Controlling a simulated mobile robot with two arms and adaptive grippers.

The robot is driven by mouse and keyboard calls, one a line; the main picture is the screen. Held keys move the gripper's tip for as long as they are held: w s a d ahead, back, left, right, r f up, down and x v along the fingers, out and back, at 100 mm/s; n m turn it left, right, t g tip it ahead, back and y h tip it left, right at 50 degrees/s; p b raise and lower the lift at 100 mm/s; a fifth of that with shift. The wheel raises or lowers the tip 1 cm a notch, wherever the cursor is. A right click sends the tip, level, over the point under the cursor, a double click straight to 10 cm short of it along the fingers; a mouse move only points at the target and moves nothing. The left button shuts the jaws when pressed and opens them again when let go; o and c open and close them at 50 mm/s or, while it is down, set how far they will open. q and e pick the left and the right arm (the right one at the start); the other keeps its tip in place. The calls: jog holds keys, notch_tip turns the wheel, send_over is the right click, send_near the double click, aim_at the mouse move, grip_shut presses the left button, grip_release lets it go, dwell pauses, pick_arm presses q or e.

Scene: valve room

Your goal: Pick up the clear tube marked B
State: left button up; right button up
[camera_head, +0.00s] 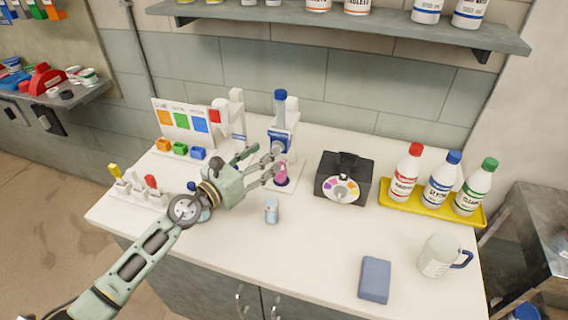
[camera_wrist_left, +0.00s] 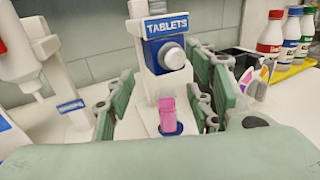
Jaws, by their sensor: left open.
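A pink-filled tube (camera_head: 282,174) stands upright on a blue round pad under the white dispenser labelled TABLETS. It also shows in the left wrist view (camera_wrist_left: 168,115), between my fingers; I cannot read a B on it. My left gripper (camera_head: 268,166) is open in front of the dispenser, its fingers spread to either side of the tube. In the left wrist view the gripper (camera_wrist_left: 160,105) shows a gap on both sides of the tube. A small pale bottle (camera_head: 271,210) stands on the counter nearer me; its marking is unreadable. My right gripper is not in view.
The TABLETS dispenser (camera_wrist_left: 165,45) stands behind the tube. A white rack (camera_head: 135,188) with coloured tops is at the left. A black box with a dial (camera_head: 344,178), a yellow tray (camera_head: 398,204) of bottles, a blue block (camera_head: 375,279) and a mug (camera_head: 440,256) are rightward.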

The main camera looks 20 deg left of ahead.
aim_at(278, 181)
pick_arm(q)
jog(key=f+b, duration=0.2)
jog(key=f, duration=0.1)
jog(key=f+b, duration=0.1)
jog(key=shift+s+d+f, duration=0.1)
jog(key=shift+s+f, duration=0.25)
jog(key=shift+f, duration=0.05)
notch_tip(278, 181, down, 3)
jog(key=shift+w+b, duration=0.15)
jog(key=shift+b, duration=0.8)
jog(key=x, duration=0.2)
jog(key=shift+w+d+r+p, duration=0.1)
jog(key=shift+w+p, duration=0.15)
jog(key=shift+p, duration=0.15)
jog(key=x, duration=0.4)
jog(key=shift+w+d, duration=0.2)
jog(key=shift+w, duration=0.3)
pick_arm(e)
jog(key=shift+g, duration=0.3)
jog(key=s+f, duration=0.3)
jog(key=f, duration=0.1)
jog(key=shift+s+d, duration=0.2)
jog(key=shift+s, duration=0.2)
pick_arm(q)
jog(key=shift+c, duration=0.5)
grip_shut()
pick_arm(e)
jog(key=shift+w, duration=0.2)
